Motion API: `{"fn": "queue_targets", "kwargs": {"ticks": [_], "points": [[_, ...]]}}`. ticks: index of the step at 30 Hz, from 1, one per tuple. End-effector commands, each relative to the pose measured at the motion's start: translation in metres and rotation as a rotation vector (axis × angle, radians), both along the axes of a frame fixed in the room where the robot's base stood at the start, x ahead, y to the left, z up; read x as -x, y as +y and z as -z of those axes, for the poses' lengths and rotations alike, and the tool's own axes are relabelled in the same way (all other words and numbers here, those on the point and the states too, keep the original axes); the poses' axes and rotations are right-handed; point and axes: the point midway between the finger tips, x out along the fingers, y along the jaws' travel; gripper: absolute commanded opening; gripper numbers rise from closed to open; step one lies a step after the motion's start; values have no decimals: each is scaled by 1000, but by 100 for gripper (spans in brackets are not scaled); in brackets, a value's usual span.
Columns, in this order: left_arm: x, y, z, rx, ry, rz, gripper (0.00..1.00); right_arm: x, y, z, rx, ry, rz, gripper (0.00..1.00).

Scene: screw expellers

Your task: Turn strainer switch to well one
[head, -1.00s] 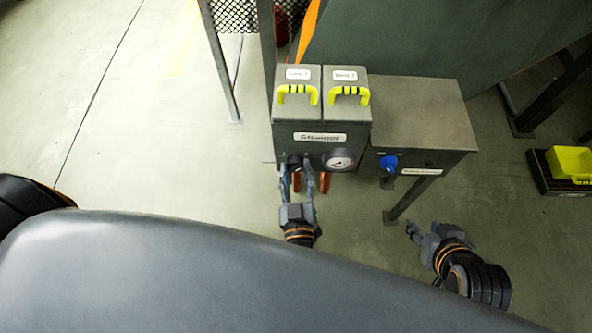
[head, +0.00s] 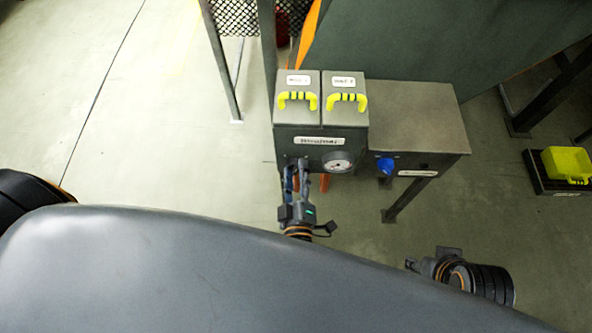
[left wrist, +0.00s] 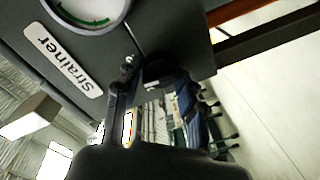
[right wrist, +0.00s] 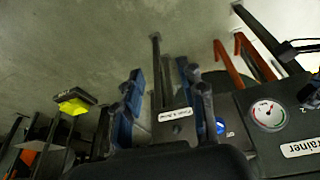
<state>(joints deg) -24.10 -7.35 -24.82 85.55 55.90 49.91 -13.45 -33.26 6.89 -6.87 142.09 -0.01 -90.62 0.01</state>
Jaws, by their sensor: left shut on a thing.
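The strainer switch (left wrist: 168,68) is a dark knob on the front of the grey strainer box (head: 290,135), left of the round gauge (head: 338,165) in the head view. My left gripper (head: 296,168) is shut on this knob, with one finger on each side of it. The fingers hide most of the knob in the head view, and I cannot read its position or the well marks. The left wrist view shows the gauge and the "Strainer" label (left wrist: 64,65) beside my fingers. My right gripper (right wrist: 163,78) is open and empty, away from the box.
Two yellow handles (head: 298,99) (head: 346,101) top the strainer box. A grey table (head: 425,105) with a blue knob (head: 385,166) stands on its right. A yellow container (head: 567,164) sits far right. The floor on the left is clear.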

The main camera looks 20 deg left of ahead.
Motion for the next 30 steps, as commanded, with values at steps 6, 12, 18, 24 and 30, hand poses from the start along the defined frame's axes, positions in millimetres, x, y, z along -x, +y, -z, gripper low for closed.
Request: {"fn": "queue_targets", "kwargs": {"ticks": [6,12,18,24,30], "points": [[-1,0,-2,198,-57,0,8,0,0,-5,0,-2,0,40],[-1,1,-2,380,-111,-1,8,-2,0,3,0,1,-1,40],[0,2,-1,556,-162,0,8,-1,0,7,1,10,-1,40],[0,2,-1,706,-206,0,8,0,0,-3,-1,-1,-1,40],[0,2,-1,813,-237,-1,8,-1,1,-3,-2,-7,-1,40]]}}
